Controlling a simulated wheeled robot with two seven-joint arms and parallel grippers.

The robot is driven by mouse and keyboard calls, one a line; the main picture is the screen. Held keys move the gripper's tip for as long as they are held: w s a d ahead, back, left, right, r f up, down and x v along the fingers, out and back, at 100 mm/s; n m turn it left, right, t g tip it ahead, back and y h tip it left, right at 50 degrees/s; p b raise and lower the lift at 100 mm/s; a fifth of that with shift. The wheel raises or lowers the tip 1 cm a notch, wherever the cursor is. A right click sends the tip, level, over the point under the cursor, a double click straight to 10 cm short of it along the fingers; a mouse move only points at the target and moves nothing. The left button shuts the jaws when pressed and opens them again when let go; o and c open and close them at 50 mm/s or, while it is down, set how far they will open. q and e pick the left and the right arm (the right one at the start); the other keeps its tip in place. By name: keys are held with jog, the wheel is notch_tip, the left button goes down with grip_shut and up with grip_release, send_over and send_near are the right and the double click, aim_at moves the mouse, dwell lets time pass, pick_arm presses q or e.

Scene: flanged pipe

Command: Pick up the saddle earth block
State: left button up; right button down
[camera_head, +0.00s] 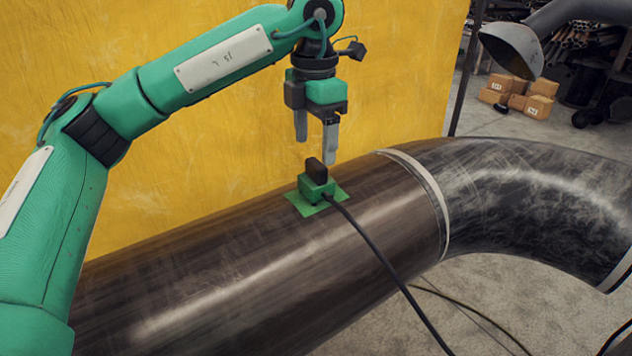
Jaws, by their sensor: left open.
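The saddle earth block (316,187) is a small green block with a dark upright grip on top. It sits on a green patch on top of the large dark pipe (250,270). A black cable (372,243) runs from it down over the pipe to the lower right. My left gripper (315,150) hangs above the block, fingers pointing down. It is open and empty, with a finger on each side of the space over the block's dark grip. The fingertips look close to the grip; I cannot tell whether they touch it. My right gripper is not in view.
A yellow panel (180,140) stands behind the pipe. A pale weld ring (432,190) joins the pipe to a curved elbow (530,190) on the right. Cardboard boxes (520,95) and stacked pipes lie at the back right. Bare concrete floor shows at the lower right.

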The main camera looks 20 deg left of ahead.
aim_at(316, 162)
pick_arm(q)
notch_tip(316, 162, down, 4)
jog(key=shift+d+f+p, duration=0.1)
jog(key=shift+p, duration=1.05)
jog(key=shift+f, duration=0.55)
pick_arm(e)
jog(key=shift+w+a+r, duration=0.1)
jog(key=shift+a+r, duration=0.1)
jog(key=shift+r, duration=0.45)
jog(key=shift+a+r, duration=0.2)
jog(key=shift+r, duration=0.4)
pick_arm(q)
jog(key=shift+c, duration=1.3)
jog(key=c, duration=1.1)
jog(key=shift+c, duration=0.3)
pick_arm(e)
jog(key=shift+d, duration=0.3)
pick_arm(q)
jog(key=shift+r, duration=0.1)
